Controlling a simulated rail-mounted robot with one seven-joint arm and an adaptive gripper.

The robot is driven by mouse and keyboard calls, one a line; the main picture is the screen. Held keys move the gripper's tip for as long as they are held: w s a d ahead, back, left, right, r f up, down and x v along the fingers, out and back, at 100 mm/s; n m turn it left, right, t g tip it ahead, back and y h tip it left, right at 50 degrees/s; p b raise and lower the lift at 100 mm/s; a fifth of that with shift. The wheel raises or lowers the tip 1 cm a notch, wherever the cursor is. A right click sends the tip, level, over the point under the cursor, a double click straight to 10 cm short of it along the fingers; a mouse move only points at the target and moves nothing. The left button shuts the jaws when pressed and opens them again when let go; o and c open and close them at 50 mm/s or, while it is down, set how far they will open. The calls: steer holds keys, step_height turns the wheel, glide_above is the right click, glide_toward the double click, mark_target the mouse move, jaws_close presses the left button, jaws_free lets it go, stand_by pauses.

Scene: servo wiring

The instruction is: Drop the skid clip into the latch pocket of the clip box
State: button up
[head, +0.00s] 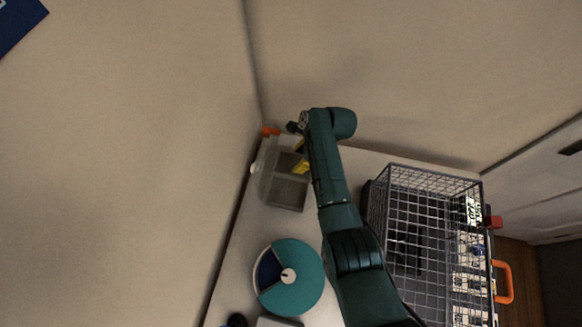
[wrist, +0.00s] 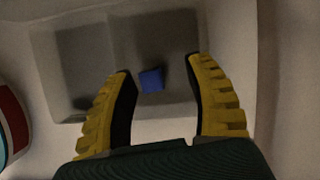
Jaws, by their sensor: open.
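The clip box (head: 288,194) is a pale, see-through box at the back left of the table in the head view. The wrist view looks down into two grey compartments of the box (wrist: 108,50), side by side with a divider between them. A small blue block, apparently the skid clip (wrist: 151,79), shows inside the right-hand compartment of that view. I cannot tell whether it rests on the floor there. My gripper (wrist: 159,68) is open above the box, its yellow fingers either side of the blue piece and apart from it. In the head view my gripper (head: 301,163) is partly hidden by my arm.
A teal and dark blue round disc (head: 298,280) lies on the table in front of the box. A wire basket (head: 425,180) stands to the right, with an orange handle (head: 504,282) beyond it. The wall runs close behind the box. Bare table lies between box and disc.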

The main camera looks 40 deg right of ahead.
steer(key=v, duration=1.2)
steer(key=w+a+r+n+t+h, duration=0.2)
steer(key=w+a+r+n+t, duration=0.1)
steer(key=w+r+n, duration=0.3)
steer(key=w+a+r+n+t+h, duration=0.2)
steer(key=w+a+r+n+t, duration=0.25)
steer(key=r, duration=0.25)
steer(key=w+a+r+n+t, duration=0.1)
steer(key=a+r+n+t, duration=0.15)
steer(key=r+n, duration=0.2)
steer(key=a+r+n+t, duration=0.1)
steer(key=a+r+n, duration=0.2)
steer(key=r, duration=0.3)
steer(key=s+a+r+n+t+p, duration=0.1)
steer(key=s+a+r+n+t, duration=0.4)
steer(key=r, duration=0.6)
steer(key=s+a+r+n+t+p, duration=0.1)
steer(key=s+a+r+n+t, duration=0.3)
steer(key=s+a+r, duration=0.5)
step_height(320, 180, up, 28)
steer(key=w+d+g+p, duration=0.1)
steer(key=w+d+p, duration=0.1)
steer(key=p, duration=2.5)
steer(key=shift+y, duration=0.4)
